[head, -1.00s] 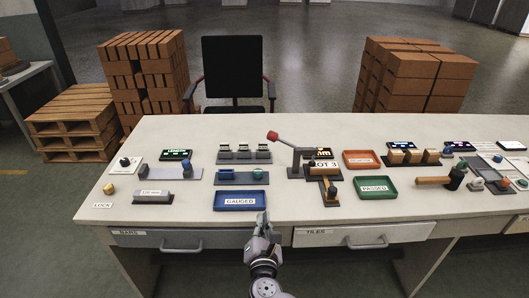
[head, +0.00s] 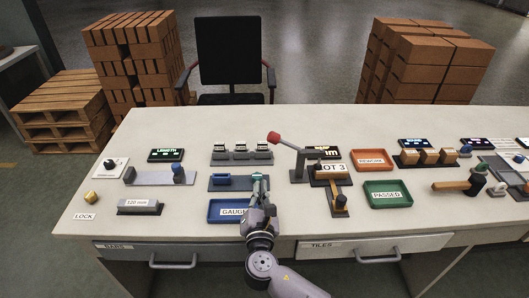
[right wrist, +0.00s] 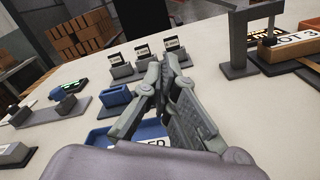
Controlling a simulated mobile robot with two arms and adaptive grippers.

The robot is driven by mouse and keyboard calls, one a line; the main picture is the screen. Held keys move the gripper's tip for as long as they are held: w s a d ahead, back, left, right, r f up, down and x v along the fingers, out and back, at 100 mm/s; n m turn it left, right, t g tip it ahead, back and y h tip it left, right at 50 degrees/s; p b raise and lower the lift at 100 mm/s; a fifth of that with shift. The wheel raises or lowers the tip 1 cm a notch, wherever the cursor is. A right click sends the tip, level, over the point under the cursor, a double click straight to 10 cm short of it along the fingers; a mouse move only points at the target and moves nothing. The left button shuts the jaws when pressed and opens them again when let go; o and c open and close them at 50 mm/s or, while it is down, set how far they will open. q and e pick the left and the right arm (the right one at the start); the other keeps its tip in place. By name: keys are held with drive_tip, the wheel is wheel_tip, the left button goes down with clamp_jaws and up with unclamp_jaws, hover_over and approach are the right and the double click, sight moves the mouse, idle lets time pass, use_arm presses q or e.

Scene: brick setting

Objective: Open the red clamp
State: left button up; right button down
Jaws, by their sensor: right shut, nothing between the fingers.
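The clamp has a red knob (head: 274,138) on a lever that slopes up to the left from a dark grey frame (head: 301,160). The frame stands beside a wooden block labelled LOT 3 (head: 329,170). In the right wrist view the clamp's grey frame (right wrist: 237,42) shows at the upper right; its red knob is out of that picture. My right gripper (head: 260,180) is shut and empty, above the blue tray area, to the left of and nearer than the clamp, not touching it. Its fingers also show in the right wrist view (right wrist: 158,78). My left gripper is not in view.
A blue GAUGED tray (head: 215,212) lies under my right gripper. Three small gauges on a grey base (head: 242,158) stand behind it. An orange tray (head: 371,175) and green tray (head: 385,206) lie right of the clamp. Bare tabletop (head: 290,215) shows in front of the clamp.

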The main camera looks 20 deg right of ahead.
sight(285, 143)
drive_tip(key=shift+w, duration=0.15)
drive_tip(key=shift+w+d+f, duration=0.1)
drive_tip(key=shift+w+d, duration=0.05)
drive_tip(key=shift+w, duration=0.2)
drive_tip(key=x, duration=0.9)
drive_tip(key=shift+w, duration=0.4)
use_arm(q)
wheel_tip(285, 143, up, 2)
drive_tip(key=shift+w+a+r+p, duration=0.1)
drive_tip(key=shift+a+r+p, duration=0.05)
drive_tip(key=shift+p, duration=1.05)
use_arm(e)
drive_tip(key=d+r, duration=0.2)
drive_tip(key=r, duration=0.1)
drive_tip(key=shift+r, duration=0.1)
